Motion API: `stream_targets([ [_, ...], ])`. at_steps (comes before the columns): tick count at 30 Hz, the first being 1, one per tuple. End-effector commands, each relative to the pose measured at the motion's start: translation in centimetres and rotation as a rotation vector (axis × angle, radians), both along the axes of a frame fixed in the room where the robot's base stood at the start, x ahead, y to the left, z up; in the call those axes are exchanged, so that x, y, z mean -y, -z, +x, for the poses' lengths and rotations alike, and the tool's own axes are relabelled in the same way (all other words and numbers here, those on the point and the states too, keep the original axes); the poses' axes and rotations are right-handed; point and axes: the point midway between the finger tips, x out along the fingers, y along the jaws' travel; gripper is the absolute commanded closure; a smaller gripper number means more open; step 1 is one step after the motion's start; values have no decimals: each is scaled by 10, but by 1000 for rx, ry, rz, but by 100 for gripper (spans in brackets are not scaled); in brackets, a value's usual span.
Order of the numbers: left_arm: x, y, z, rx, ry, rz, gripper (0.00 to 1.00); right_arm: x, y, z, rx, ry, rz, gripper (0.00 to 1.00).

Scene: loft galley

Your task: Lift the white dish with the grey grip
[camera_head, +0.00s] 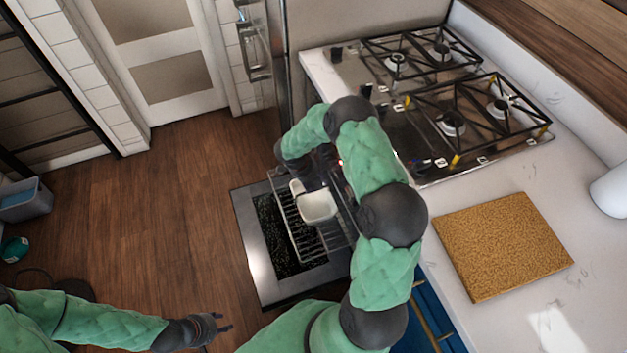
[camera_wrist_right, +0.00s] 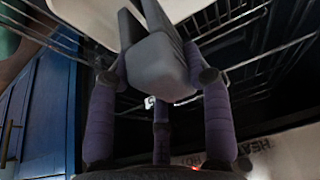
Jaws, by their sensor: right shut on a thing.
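The white dish (camera_head: 318,206) is at the oven rack in the head view; I cannot tell whether it touches the wires. My right gripper (camera_head: 307,180) is at the dish's far side in that view. In the right wrist view the grey grip (camera_wrist_right: 158,72) sits between the fingers of my right gripper (camera_wrist_right: 160,60), which are shut on it. Part of the white dish (camera_wrist_right: 90,14) shows behind the grip. My left gripper (camera_head: 222,325) is low in the head view, over the floor, with fingers apart and empty.
The wire oven rack (camera_head: 303,240) is pulled out over the open oven door (camera_head: 262,268). A gas hob (camera_head: 440,85) and a cork board (camera_head: 502,245) are on the counter at right. A grey bin (camera_head: 24,203) stands at left; wooden floor between is clear.

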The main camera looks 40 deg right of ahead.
Motion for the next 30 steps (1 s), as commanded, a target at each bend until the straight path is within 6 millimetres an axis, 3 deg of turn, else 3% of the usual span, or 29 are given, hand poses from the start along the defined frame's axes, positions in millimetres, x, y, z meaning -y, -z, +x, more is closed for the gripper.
stream_targets([
  [30, 0, 12, 0, 0, 0, 0, 60, -1, 0, 0, 0, 1, 0, 83],
])
